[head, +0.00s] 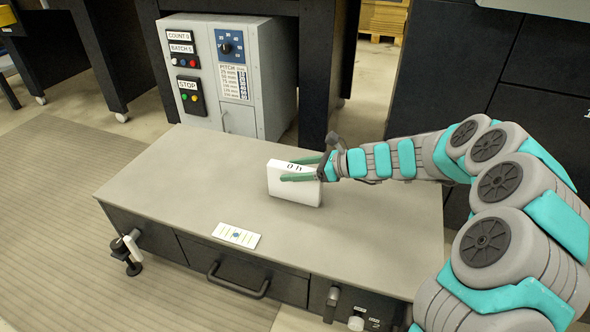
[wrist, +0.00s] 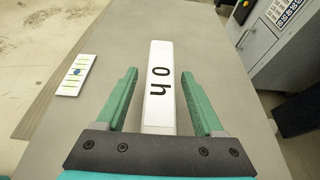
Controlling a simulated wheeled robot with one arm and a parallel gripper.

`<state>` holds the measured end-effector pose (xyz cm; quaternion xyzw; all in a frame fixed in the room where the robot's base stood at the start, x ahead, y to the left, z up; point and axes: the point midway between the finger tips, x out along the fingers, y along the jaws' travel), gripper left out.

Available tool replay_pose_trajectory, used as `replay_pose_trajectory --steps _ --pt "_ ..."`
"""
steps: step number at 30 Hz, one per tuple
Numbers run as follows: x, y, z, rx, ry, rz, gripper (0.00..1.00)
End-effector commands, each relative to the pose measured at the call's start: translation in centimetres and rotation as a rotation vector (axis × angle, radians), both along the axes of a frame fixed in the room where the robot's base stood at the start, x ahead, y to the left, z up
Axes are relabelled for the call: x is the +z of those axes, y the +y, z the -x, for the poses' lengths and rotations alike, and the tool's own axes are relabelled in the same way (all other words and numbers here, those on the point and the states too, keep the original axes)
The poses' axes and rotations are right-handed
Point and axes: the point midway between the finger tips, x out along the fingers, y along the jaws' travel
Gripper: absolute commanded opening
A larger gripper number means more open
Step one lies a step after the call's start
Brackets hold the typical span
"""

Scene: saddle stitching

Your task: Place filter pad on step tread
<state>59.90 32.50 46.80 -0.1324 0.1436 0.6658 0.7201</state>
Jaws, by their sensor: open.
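The filter pad, which I take to be the white block (head: 292,189) marked "0 h", stands upright on its narrow edge on the step tread (head: 180,170), the flat grey top of a low drawer unit. My gripper (head: 288,170) is open, with its green fingers on either side of the block's upper part. In the wrist view the block (wrist: 159,105) lies between the two fingers, with a visible gap on both sides. Its lower part is hidden from the wrist camera.
A white card with coloured marks (head: 236,236) lies near the tread's front edge. A grey control box (head: 237,119) stands behind the tread. Drawers with a black handle (head: 238,288) and a clamp-like fitting (head: 128,252) are at the front. The tread's left side is clear.

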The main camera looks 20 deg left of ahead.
Motion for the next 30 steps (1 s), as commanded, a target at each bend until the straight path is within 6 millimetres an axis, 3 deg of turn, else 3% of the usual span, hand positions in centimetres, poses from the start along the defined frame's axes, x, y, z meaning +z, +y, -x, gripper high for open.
replay_pose_trajectory --steps 5,15,21,30 --pt "0.8 -1.0 0.0 -0.003 -0.001 -0.001 0.70" --pt "3.3 -7.2 0.4 -0.004 -0.001 0.001 0.70" --pt "4.4 -9.9 0.7 -0.002 0.000 0.000 0.70" --pt "4.8 -11.1 0.9 0.000 0.000 0.001 0.70"
